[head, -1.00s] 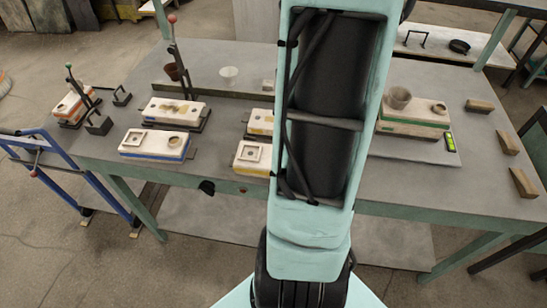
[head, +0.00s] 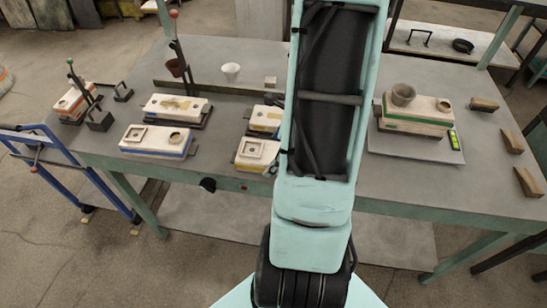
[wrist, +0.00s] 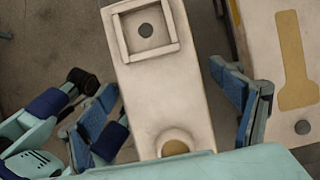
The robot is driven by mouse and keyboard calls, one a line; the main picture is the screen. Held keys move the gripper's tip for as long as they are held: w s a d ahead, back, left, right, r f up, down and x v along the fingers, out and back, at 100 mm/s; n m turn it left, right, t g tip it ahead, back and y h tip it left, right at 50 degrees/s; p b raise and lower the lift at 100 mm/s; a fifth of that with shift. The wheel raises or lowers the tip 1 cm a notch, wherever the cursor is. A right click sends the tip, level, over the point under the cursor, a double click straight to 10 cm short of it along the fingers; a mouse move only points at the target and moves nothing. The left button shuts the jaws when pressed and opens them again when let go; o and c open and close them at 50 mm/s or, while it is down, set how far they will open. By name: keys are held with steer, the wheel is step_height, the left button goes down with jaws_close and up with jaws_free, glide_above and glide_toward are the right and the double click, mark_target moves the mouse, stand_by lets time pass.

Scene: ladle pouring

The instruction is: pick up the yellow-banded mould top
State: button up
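The yellow-banded mould top (head: 253,152) is a cream block near the table's front edge, partly hidden by my arm in the head view. In the wrist view, a cream block (wrist: 165,95) with a raised square frame around a hole and a round cup lies between my fingers. My gripper (wrist: 160,80) is open, with one blue-padded finger on each side of the block; small gaps show beside it. In the head view my gripper is hidden by my arm. The other yellow-banded mould part (head: 266,118) stands behind; its yellow cavity (wrist: 294,60) shows at right in the wrist view.
The blue-banded mould top (head: 157,140) and another mould half (head: 176,107) are to the left. A green-banded mould (head: 416,113) with a cup (head: 403,94) stands on a grey plate at right. Wooden wedges (head: 528,183) lie at the right edge.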

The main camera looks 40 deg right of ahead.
mark_target(269, 151)
steer(key=shift+r, duration=0.1)
steer(key=c, duration=2.1)
steer(key=shift+w+r, duration=0.1)
steer(key=shift+r, duration=0.4)
step_height(269, 151, up, 2)
steer(key=shift+d+r+p, duration=0.1)
steer(key=shift+p, duration=0.3)
steer(key=s+r, duration=0.3)
steer(key=s+d+r, duration=0.1)
steer(key=r, duration=0.1)
steer(key=shift+s+r+p, duration=0.25)
steer(key=shift+p, duration=0.05)
steer(key=s+r, duration=0.1)
steer(key=s, duration=0.2)
steer(key=s+d+r, duration=0.1)
steer(key=s+r, duration=0.1)
steer(key=s, duration=0.1)
steer(key=s+r, duration=0.1)
steer(key=s, duration=0.2)
steer(key=shift+s+d+r, duration=0.15)
steer(key=shift+s+d, duration=0.05)
steer(key=shift+d, duration=0.1)
